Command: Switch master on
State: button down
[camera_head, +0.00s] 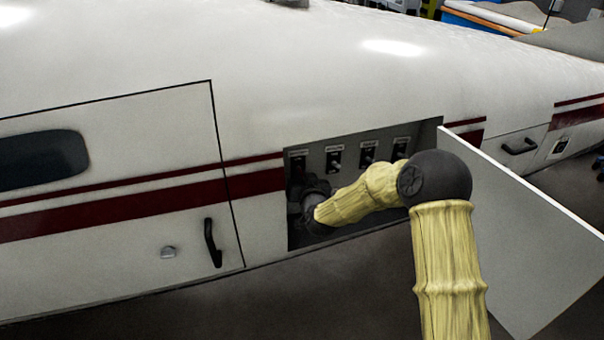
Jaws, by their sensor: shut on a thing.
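A row of several dark switches with small labels sits on a grey panel (350,160) inside an open recess in the white fuselage. The labels are too small to read, so I cannot tell which is the master. The leftmost switch (297,163) is partly hidden by my gripper (308,192), which is at the left end of the recess. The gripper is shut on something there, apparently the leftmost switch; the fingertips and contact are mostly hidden. The second switch (334,160), third switch (368,156) and rightmost switch (401,149) stand clear of the gripper.
An open white hatch door (530,235) stands out to the right of the recess, close beside my yellow-sleeved arm. A closed fuselage door with a dark handle (212,243) is at the left. Grey floor (250,305) shows below the fuselage.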

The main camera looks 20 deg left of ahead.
jog(key=shift+w+a+r+g+h+p, duration=0.15)
jog(key=shift+r+g+h+p, duration=0.35)
jog(key=shift+r+g+p, duration=0.55)
jog(key=shift+w+f+g+h+p, duration=0.1)
jog(key=shift+f+g+h+p, duration=0.2)
jog(key=shift+p, duration=0.5)
jog(key=c, duration=1.5)
grip_release()
jog(key=shift+o, duration=0.2)
jog(key=b+v, duration=0.5)
jog(key=v, duration=1.2)
jog(key=shift+r+b, duration=0.2)
jog(key=shift+b, duration=0.2)
